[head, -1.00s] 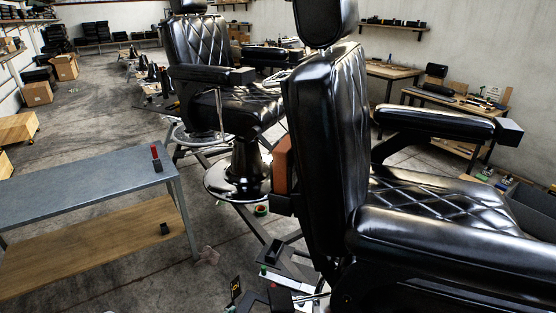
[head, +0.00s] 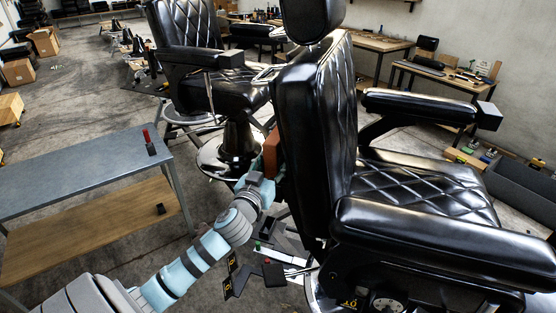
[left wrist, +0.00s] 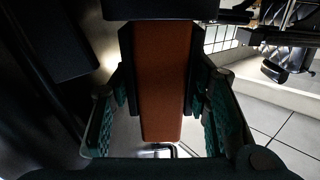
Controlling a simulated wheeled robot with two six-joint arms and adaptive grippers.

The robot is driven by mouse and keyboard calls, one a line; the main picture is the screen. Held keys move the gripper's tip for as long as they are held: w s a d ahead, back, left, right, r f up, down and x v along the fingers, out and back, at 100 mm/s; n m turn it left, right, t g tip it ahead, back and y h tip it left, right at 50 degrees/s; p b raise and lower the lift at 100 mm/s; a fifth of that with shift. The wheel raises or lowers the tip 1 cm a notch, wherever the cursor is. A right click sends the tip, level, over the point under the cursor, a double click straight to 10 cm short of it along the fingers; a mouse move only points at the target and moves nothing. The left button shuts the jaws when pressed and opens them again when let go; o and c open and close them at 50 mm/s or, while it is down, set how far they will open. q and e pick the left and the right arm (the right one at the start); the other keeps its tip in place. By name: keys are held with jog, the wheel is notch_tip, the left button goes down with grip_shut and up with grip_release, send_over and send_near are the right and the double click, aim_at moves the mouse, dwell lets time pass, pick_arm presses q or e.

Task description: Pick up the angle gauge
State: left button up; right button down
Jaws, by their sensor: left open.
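An orange-brown upright block (head: 271,153), which looks like the angle gauge though no scale is visible, is at the back of the near black barber chair (head: 315,150). My left gripper (head: 264,183) is low beside it, behind the backrest. In the left wrist view the block (left wrist: 163,75) runs down the middle between the two open fingers of my left gripper (left wrist: 161,122). I cannot tell whether the fingers touch it. Its upper end is hidden by a dark part. My right gripper is not in view.
A grey metal table (head: 80,168) with a red-topped black item (head: 148,142) stands left. A second barber chair (head: 205,90) is behind. A white round dial (head: 388,304) shows low on the near chair. Black parts (head: 270,270) crowd the chair's base. Floor between table and chair is narrow.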

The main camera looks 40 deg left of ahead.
pick_arm(q)
jog(key=x, duration=0.4)
jog(key=shift+w+a+r+p, duration=0.15)
jog(key=shift+r+p, duration=0.1)
jog(key=shift+p, duration=0.15)
jog(key=shift+r, duration=0.1)
jog(key=c, duration=0.9)
grip_shut()
jog(key=shift+r, duration=0.1)
